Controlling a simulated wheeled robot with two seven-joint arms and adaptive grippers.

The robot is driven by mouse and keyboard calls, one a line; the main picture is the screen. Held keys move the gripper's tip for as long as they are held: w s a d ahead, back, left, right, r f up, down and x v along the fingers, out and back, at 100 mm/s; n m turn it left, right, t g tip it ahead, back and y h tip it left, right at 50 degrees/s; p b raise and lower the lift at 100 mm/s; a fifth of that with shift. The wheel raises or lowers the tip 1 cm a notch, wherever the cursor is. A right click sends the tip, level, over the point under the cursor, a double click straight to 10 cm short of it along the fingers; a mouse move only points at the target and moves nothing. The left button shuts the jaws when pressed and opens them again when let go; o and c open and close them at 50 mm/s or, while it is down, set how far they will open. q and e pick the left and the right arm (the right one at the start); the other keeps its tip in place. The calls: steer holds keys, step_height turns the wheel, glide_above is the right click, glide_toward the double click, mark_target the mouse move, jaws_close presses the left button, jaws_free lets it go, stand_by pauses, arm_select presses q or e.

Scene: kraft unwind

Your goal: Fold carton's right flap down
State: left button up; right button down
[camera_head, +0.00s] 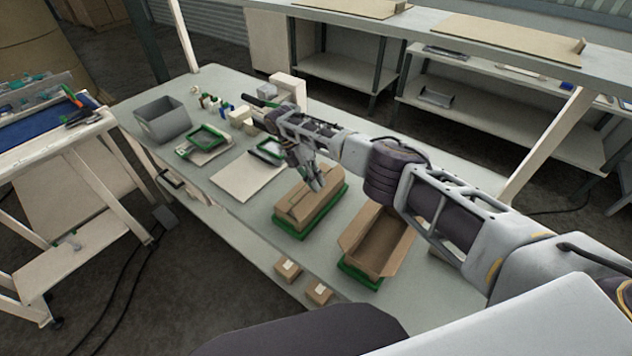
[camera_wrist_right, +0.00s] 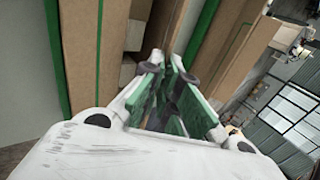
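A brown carton (camera_head: 297,212) sits on a green tray (camera_head: 288,229) near the middle of the table. Its top shows cardboard panels; the exact angle of its right flap is hard to tell because my gripper covers part of it. My right gripper (camera_head: 317,184) points down at the top of this carton, at its right side. In the right wrist view its green-padded fingers (camera_wrist_right: 167,64) lie close together, with nothing visible between them. Long cardboard panels (camera_wrist_right: 92,45) with green edges show around them. My left gripper is not in view.
A second carton (camera_head: 374,245), open at the top, stands on a green tray (camera_head: 358,278) to the right, beneath my right arm. Two small boxes (camera_head: 288,268) (camera_head: 319,292) lie at the table's front edge. A grey bin (camera_head: 162,121) and a flat pale sheet (camera_head: 244,176) are further left.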

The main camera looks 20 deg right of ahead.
stand_by(0.3)
steer(key=c, duration=1.7)
jaws_free()
steer(key=shift+s+d+r+t+y, duration=0.15)
steer(key=shift+s+d+t+y, duration=0.1)
steer(key=shift+t+y, duration=0.15)
